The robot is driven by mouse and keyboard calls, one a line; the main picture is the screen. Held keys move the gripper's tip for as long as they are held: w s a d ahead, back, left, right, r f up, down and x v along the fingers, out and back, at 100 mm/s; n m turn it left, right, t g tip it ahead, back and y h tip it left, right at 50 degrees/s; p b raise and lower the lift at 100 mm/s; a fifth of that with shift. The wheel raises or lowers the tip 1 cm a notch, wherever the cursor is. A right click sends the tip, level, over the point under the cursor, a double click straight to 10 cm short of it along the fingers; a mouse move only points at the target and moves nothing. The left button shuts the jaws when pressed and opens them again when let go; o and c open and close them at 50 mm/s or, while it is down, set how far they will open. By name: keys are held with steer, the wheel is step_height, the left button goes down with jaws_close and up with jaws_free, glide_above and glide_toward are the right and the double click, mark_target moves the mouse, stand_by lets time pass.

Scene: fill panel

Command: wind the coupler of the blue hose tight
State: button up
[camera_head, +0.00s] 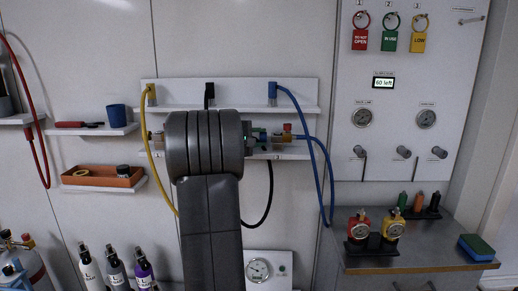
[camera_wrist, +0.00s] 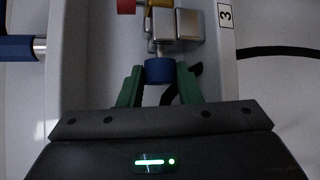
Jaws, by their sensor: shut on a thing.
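In the wrist view, a blue coupler (camera_wrist: 159,71) sits between the green fingers of my gripper (camera_wrist: 160,78), which is shut on it. The coupler meets a metal fitting (camera_wrist: 160,46) directly beyond it; how tight the joint is cannot be told. In the head view, my gripper (camera_head: 257,138) reaches the fittings at station 3, and my arm hides much of the row and the coupler. The blue hose (camera_head: 318,140) arches from the upper shelf, hangs at the right and loops back to the fittings.
A yellow hose (camera_head: 150,130) hangs left of my arm, and a black hose (camera_head: 268,190) curves below the fittings. A red cap (camera_wrist: 126,6) is near the metal fitting. A bench (camera_head: 415,263) with red and yellow gauges stands right. An orange tray (camera_head: 103,176) is left.

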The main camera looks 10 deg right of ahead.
steer(key=shift+f+m+t+h+b, duration=0.5)
steer(key=shift+h+b, duration=0.1)
steer(key=shift+b, duration=4)
steer(key=shift+r, duration=0.25)
steer(key=o, duration=1)
steer(key=shift+s, duration=0.1)
steer(key=v, duration=0.4)
steer(key=b+v, duration=0.1)
steer(key=v, duration=0.8)
steer(key=shift+s+a+f+b, duration=0.2)
steer(key=shift+s+a+b, duration=0.05)
steer(key=shift+a+b, duration=0.05)
